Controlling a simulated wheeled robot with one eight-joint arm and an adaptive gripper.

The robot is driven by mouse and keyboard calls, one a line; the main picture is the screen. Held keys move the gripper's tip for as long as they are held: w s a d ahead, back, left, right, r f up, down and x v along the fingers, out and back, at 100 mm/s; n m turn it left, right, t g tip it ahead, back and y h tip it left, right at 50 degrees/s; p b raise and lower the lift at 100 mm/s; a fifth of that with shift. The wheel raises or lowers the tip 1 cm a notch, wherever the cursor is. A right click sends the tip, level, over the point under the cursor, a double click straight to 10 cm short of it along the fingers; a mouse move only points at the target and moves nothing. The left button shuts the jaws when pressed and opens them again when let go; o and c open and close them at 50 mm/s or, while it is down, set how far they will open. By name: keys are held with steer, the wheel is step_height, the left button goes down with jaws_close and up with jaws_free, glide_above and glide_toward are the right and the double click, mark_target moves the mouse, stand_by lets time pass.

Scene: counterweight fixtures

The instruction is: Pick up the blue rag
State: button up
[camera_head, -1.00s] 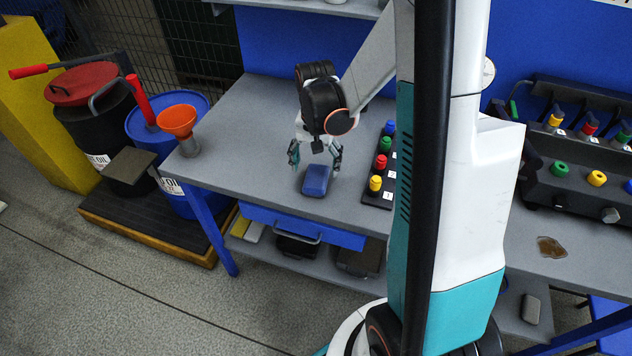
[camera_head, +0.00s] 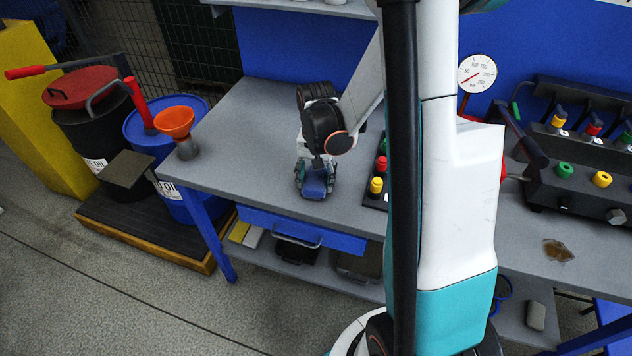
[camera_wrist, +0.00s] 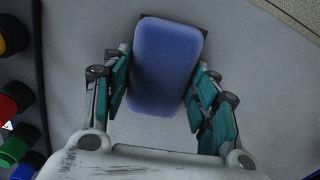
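The blue rag (camera_head: 314,190) looks like a rounded blue block and lies on the grey workbench (camera_head: 235,150) near its front edge. In the wrist view the rag (camera_wrist: 165,65) lies between the two teal fingers of my gripper (camera_wrist: 158,80), over a dark patch. My gripper (camera_head: 315,184) is lowered over the rag, with its fingers spread on either side. The fingers are very close to the rag's sides; I cannot tell whether they touch it. The gripper partly hides the rag in the head view.
A button panel (camera_head: 376,196) with coloured knobs sits right of the rag. An orange funnel (camera_head: 175,121) stands at the bench's left end. A blue drawer (camera_head: 300,228) is under the front edge. The bench between funnel and rag is clear.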

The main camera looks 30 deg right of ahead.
mark_target(316, 178)
steer(key=shift+r, duration=0.1)
step_height(316, 178, up, 20)
steer(key=p, duration=0.6)
